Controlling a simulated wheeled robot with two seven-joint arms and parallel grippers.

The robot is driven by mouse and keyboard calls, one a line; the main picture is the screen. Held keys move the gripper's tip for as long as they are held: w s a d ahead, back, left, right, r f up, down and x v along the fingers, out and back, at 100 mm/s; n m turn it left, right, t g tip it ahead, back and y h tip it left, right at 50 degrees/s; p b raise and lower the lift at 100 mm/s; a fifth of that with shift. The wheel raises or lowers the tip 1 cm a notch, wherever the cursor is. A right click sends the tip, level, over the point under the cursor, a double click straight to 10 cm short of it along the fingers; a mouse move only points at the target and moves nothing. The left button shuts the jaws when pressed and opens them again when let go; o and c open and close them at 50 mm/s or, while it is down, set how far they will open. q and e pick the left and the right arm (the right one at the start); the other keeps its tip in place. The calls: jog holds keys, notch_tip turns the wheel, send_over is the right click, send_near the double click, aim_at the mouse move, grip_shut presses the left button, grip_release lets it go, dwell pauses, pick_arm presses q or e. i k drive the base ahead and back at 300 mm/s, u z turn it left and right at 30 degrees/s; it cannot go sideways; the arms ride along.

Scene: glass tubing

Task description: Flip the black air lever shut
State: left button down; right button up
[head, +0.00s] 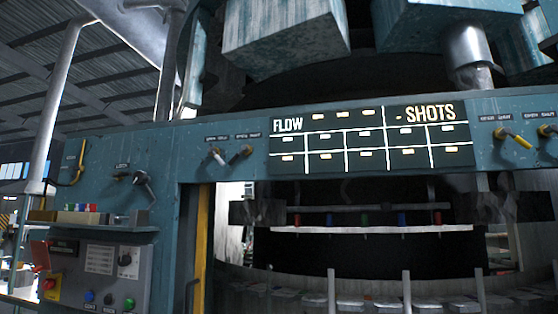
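A lever with a dark handle (238,155) is mounted on the teal machine panel, just left of the display board. It slants, with its lower end to the left and a pale end at upper right. A second lever with a pale handle (216,156) sits close to its left and slants the other way. Small label plates (232,137) are above the pair, too small to read surely. I cannot tell for sure which lever is the air lever. Neither of my grippers is in view.
A FLOW and SHOTS board (365,138) is right of the levers. A dark-grey lever (144,184) is farther left, a yellow-handled lever (514,138) at right. A control box (100,275) and a shelf (95,229) stick out at lower left.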

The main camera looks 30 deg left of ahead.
aim_at(245, 148)
jog(key=u, duration=0.1)
jog(key=i, duration=0.9)
jog(key=u, duration=0.45)
